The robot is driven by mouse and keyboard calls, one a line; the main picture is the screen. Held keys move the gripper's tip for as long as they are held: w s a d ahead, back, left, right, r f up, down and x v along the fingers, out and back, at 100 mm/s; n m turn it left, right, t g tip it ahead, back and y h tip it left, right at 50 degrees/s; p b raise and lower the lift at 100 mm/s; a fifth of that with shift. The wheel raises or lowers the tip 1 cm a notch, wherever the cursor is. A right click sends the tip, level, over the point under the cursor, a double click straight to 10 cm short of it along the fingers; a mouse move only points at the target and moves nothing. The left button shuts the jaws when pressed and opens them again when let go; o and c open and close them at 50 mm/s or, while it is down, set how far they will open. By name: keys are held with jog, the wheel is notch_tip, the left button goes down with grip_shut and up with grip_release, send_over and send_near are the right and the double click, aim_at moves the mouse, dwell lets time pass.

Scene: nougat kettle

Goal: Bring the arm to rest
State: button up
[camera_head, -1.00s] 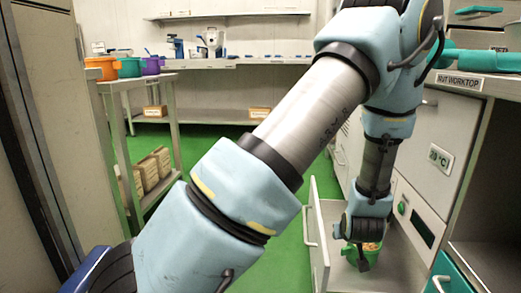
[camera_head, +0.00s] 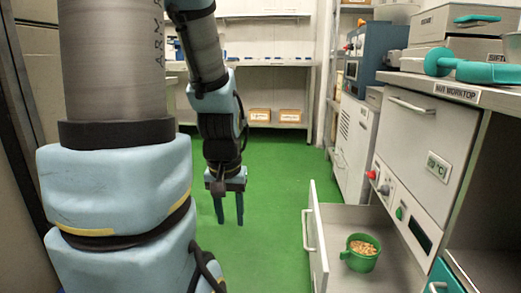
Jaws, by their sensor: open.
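My arm shows large on the left of the head view, its last links hanging down near the middle left. My gripper (camera_head: 229,209) points down over the green floor with its two fingers apart and nothing between them. It is left of the open drawer (camera_head: 310,240) and clear of it. A green cup (camera_head: 360,260) with a handle, filled with pale nut-like pieces, stands upright in the drawer.
The drawer juts out below the nut worktop (camera_head: 455,90), which carries a teal scoop-like tool (camera_head: 470,68). A blue-grey machine (camera_head: 375,60) stands behind. Cardboard boxes (camera_head: 260,115) sit on a low shelf at the back. The green floor (camera_head: 270,180) is clear.

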notch_tip(320, 180, up, 37)
jog(key=p, duration=3.5)
jog(key=shift+p, duration=0.35)
jog(key=shift+w+d+f, duration=0.1)
jog(key=shift+w, duration=0.05)
